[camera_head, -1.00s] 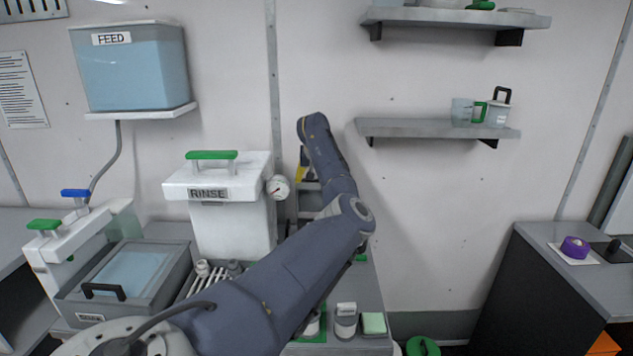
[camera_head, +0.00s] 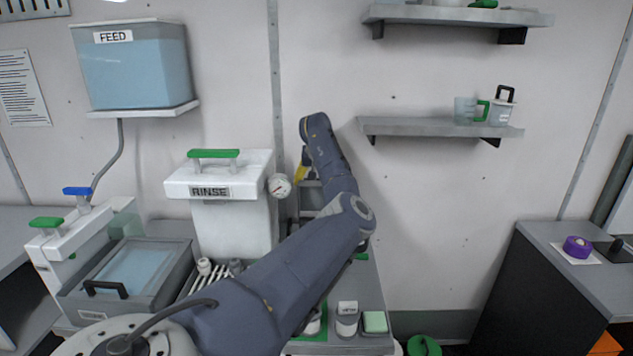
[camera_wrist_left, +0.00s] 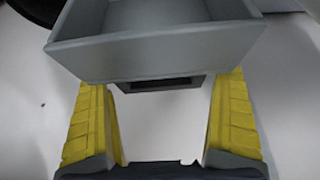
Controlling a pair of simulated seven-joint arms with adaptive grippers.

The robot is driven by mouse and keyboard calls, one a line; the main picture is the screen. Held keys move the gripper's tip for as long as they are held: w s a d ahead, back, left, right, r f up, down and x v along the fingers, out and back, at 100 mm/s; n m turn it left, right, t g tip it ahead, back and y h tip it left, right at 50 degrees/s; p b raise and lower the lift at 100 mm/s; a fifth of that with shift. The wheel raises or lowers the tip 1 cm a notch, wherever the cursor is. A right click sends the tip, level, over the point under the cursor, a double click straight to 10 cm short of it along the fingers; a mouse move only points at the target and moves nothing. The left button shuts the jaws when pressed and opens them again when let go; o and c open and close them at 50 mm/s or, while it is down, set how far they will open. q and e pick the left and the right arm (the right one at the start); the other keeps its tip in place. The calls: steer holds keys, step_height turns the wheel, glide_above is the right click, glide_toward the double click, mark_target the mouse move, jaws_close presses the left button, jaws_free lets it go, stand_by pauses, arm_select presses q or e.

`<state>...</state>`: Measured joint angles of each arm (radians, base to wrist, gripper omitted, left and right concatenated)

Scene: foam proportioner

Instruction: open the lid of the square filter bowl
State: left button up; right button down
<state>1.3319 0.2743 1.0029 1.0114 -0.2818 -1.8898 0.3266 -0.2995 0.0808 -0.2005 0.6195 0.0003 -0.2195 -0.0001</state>
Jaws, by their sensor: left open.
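My left gripper (camera_head: 304,168) shows as a yellow finger in the head view, beside a grey fixture (camera_head: 310,193) at the back wall. My forearm hides much of that fixture. In the left wrist view the two yellow fingers of my left gripper (camera_wrist_left: 162,98) are spread apart. Contact is unclear.
A white RINSE tank (camera_head: 232,225) with a green handle and a gauge (camera_head: 279,186) stand left of my gripper. A grey bin (camera_head: 125,275) is further left. A wall shelf (camera_head: 430,126) with cups is to the right. The wall below the shelf is clear.

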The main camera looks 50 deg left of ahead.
arm_select(q)
steer(key=v, duration=1.2)
